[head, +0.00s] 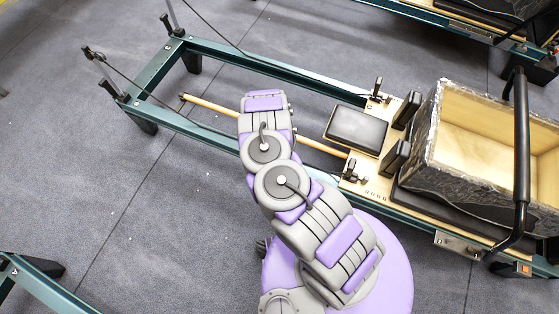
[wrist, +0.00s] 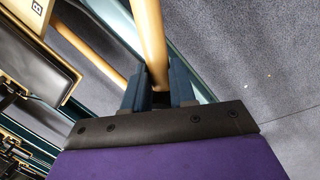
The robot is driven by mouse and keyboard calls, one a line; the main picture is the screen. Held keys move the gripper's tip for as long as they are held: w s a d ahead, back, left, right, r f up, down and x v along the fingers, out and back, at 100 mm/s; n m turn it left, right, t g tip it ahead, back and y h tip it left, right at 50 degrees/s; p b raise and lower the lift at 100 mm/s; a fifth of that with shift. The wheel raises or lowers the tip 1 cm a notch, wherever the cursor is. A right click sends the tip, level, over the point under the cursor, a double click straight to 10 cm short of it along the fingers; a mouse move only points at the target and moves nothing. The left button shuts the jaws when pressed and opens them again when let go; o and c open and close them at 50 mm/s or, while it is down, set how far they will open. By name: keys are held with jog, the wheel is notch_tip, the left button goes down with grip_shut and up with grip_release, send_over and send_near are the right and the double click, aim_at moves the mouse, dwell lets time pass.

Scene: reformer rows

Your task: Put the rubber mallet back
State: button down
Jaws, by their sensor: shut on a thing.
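In the wrist view my gripper (wrist: 157,83) has its two dark blue fingers closed around a round, light wooden handle (wrist: 149,40). The handle runs up and out of the top of the view. I take it for the rubber mallet's handle; no mallet head shows in either view. In the head view my arm covers the gripper and the held handle, above the left part of a teal-framed reformer (head: 270,72).
A thin wooden bar (head: 210,105) runs lengthwise inside the frame. To the right are a dark pad (head: 356,134), shoulder blocks and an open box (head: 440,165) with a pale interior. A black bar (head: 521,140) stands beside it. Grey floor (head: 120,210) is clear at left.

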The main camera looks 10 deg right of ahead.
jog(key=s+d+f+n, duration=0.2)
jog(key=s+d+f, duration=0.45)
jog(key=d, duration=0.25)
jog(key=w+a+f+b, duration=0.2)
jog(key=w, duration=0.2)
jog(key=w+a+f+b, duration=0.2)
jog(key=w+b, duration=0.1)
jog(key=w, duration=0.2)
jog(key=w+a+f+b, duration=0.2)
jog(key=w+a+b, duration=0.1)
jog(key=w, duration=0.2)
jog(key=shift+w+f, duration=0.1)
jog(key=shift+w, duration=0.05)
dwell(0.4)
jog(key=c, duration=0.9)
grip_release()
